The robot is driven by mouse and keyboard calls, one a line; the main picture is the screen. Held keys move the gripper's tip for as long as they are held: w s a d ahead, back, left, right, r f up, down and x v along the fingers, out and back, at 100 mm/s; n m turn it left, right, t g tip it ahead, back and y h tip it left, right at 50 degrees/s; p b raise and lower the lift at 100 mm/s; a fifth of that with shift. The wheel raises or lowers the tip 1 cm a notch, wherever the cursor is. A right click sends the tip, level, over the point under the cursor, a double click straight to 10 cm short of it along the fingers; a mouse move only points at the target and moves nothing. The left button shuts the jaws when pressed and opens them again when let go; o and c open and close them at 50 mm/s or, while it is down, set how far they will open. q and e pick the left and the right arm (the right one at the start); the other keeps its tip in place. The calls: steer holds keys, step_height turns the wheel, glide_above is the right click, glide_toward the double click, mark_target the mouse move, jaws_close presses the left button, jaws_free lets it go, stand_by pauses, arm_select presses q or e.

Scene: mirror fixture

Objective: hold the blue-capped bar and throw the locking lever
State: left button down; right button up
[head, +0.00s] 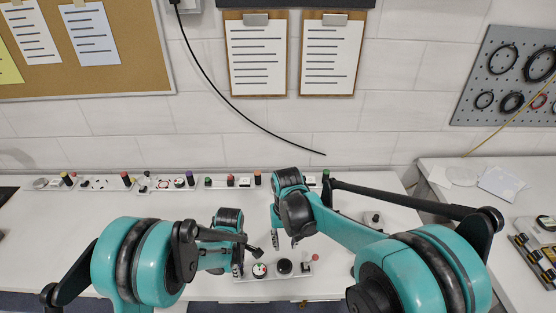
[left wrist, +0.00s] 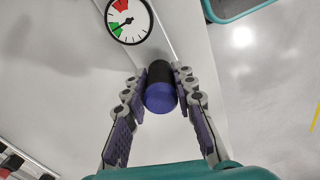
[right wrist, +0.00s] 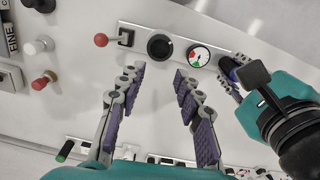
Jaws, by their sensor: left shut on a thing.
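The blue-capped bar (left wrist: 160,96), dark with a blue end, stands between the fingers of my left gripper (left wrist: 160,84), which is shut on it. In the head view my left gripper (head: 239,268) is at the left end of the panel. The lever with a red ball (right wrist: 102,40) lies at the panel's other end; it also shows in the head view (head: 315,257). My right gripper (right wrist: 160,74) is open and empty, its fingers apart, short of the panel near the black round dial (right wrist: 160,47). In the head view it (head: 285,241) hangs above the panel.
A gauge with red and green sectors (right wrist: 199,56) sits between the dial and the bar. Other red and white knobs (right wrist: 40,82) stand left in the right wrist view. A row of small fixtures (head: 190,182) lines the back of the white table. My two grippers are close together.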

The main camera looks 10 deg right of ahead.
mark_target(312, 260)
steer(key=c, duration=0.5)
steer(key=d+m+t, duration=0.1)
steer(key=d+m, duration=0.1)
steer(key=d, duration=0.2)
steer(key=w+d+m+t, duration=0.1)
steer(key=d+m, duration=0.2)
steer(key=d, duration=0.2)
steer(key=w+d+m+t, duration=0.1)
steer(key=d+m, duration=0.1)
steer(key=d, duration=0.3)
steer(key=shift+r+m, duration=0.3)
steer(key=shift+r, duration=0.1)
jaws_close()
steer(key=shift+a, duration=0.1)
steer(key=x, duration=1)
steer(key=shift+w+f, duration=0.1)
steer(key=shift+f, duration=0.05)
steer(key=shift+s+a+r, duration=0.15)
steer(key=shift+s+a, duration=0.2)
steer(key=shift+s, duration=0.2)
steer(key=shift+s+a+r, duration=0.15)
steer(key=shift+s+a, duration=0.2)
steer(key=shift+s, duration=0.25)
steer(key=shift+s+a+r, duration=0.1)
steer(key=shift+s+a, duration=0.3)
steer(key=shift+s, duration=0.15)
